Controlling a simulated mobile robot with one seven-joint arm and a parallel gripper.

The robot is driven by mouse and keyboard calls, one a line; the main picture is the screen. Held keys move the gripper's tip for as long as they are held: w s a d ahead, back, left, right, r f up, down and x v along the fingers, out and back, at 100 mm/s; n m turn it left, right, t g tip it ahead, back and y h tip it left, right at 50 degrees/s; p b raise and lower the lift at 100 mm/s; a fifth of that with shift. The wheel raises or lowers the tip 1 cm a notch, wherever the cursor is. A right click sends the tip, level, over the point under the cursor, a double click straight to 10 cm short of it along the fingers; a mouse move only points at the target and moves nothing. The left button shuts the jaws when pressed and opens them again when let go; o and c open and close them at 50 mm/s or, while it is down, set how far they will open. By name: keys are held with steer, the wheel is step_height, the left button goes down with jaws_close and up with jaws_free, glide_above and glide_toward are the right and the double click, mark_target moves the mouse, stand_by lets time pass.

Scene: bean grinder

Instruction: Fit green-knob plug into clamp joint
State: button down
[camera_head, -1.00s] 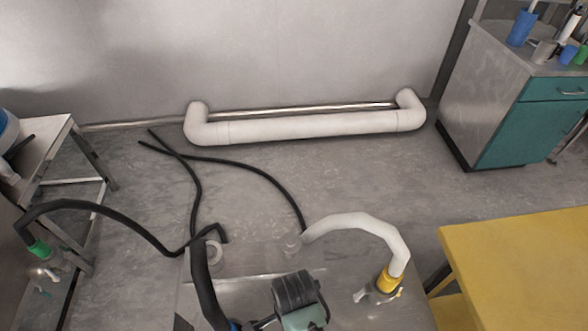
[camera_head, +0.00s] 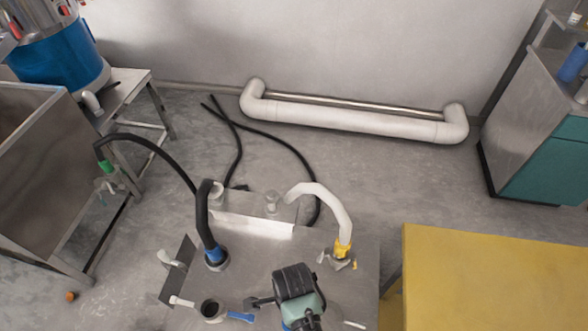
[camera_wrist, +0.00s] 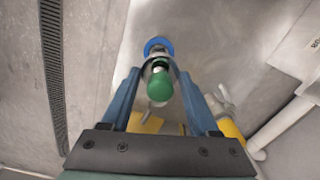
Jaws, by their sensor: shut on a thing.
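My gripper (camera_wrist: 160,95) is shut on the green-knob plug (camera_wrist: 160,86), whose round green knob faces the wrist camera. A blue ring (camera_wrist: 157,46) shows just beyond the knob; I cannot tell whether it touches the plug. In the head view, my gripper's dark and green wrist (camera_head: 298,290) is over the metal table, and the plug is hidden there. An open clamp joint (camera_head: 212,308) with a dark mouth, a pale lever and a blue handle is left of my wrist. A green hose fitting (camera_head: 107,169) is on the vessel at the far left.
A black hose with a blue fitting (camera_head: 215,255) and a white hose with a yellow fitting (camera_head: 342,250) join the metal table (camera_head: 270,262). A yellow table (camera_head: 490,285) is at right. Black hoses (camera_head: 270,155) lie on the floor. A white pipe (camera_head: 350,120) runs along the wall.

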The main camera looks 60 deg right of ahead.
steer(key=shift+s+a, duration=0.1)
steer(key=shift+s, duration=0.05)
steer(key=shift+r+p, duration=0.1)
steer(key=shift+p, duration=0.25)
step_height(320, 180, down, 6)
steer(key=b, duration=0.4)
stand_by(0.3)
steer(key=shift+p, duration=0.55)
stand_by(1.6)
steer(key=shift+f+b, duration=0.6)
steer(key=shift+f, duration=0.2)
steer(key=shift+c, duration=0.3)
jaws_free()
